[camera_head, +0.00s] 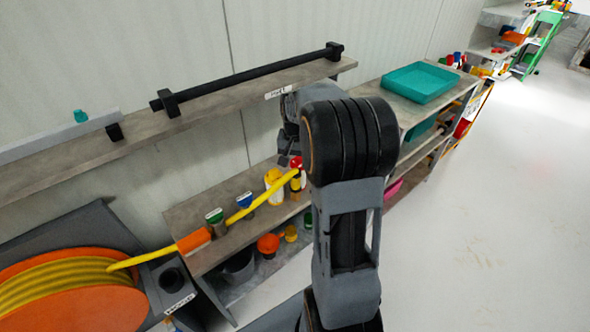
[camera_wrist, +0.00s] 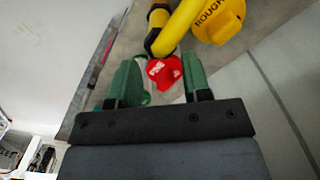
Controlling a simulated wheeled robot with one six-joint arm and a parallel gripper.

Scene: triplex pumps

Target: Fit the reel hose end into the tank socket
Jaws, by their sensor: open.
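The yellow reel hose (camera_head: 262,198) runs from the orange reel (camera_head: 75,318) over the workbench to below my gripper. In the wrist view the yellow hose (camera_wrist: 180,27) enters from the top and reaches a black part just beyond my fingertips. My gripper (camera_wrist: 158,62) is open, with its two green fingers apart. A red piece with white lettering (camera_wrist: 164,72) shows between the fingers; I cannot tell if it is touched. In the head view my arm hides most of the gripper. A dark round opening (camera_head: 170,279) beside the reel may be a socket; its label is unreadable.
A yellow item marked ROUGH (camera_wrist: 222,22) stands close to the right finger. Green (camera_head: 214,216) and blue (camera_head: 245,200) labelled items line the bench (camera_head: 185,212). A shelf with a black bar (camera_head: 250,75) runs above. A teal tray (camera_head: 420,82) sits farther right. The right floor is clear.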

